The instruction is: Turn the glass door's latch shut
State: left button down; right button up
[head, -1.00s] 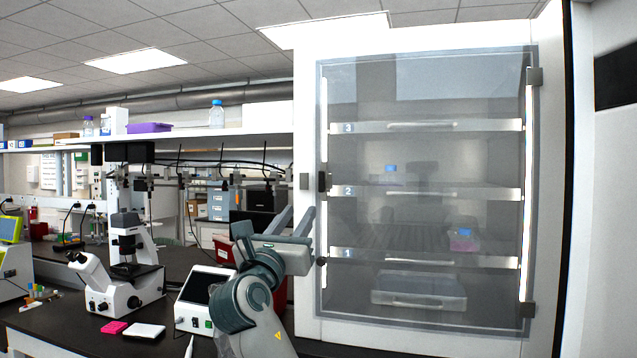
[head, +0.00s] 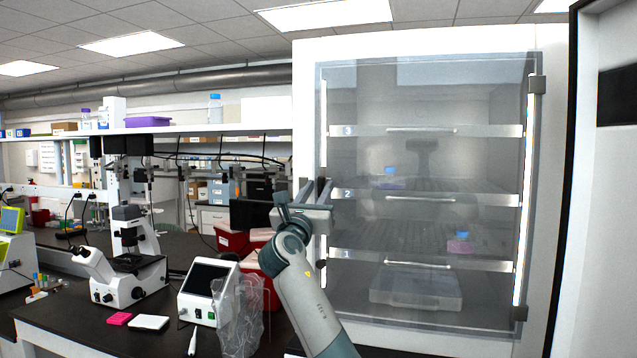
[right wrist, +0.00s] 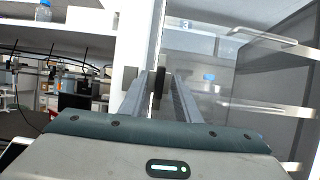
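The glass door (head: 425,100) covers the front of the white cabinet (head: 430,45) and looks closed. Its dark latch (right wrist: 160,80) is on the door's left edge, seen in the right wrist view. In the head view the latch is mostly hidden by my right gripper (head: 314,186). That gripper is raised in front of the door's left edge, fingers apart. In the right wrist view, the fingers (right wrist: 158,92) reach forward on either side of the latch; I cannot tell whether they touch it. My left gripper is not in view.
Behind the glass, several shelves hold a blue-capped bottle (head: 390,182), a pink bottle (head: 460,245) and a clear box (head: 418,288). On the dark bench (head: 70,330) stand a microscope (head: 125,265), a small screen device (head: 207,292) and a crumpled clear bag (head: 238,310).

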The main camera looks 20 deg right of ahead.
jog(key=shift+w+d+r, duration=0.1)
jog(key=shift+w+d, duration=0.1)
jog(key=shift+w, duration=0.05)
grip_shut()
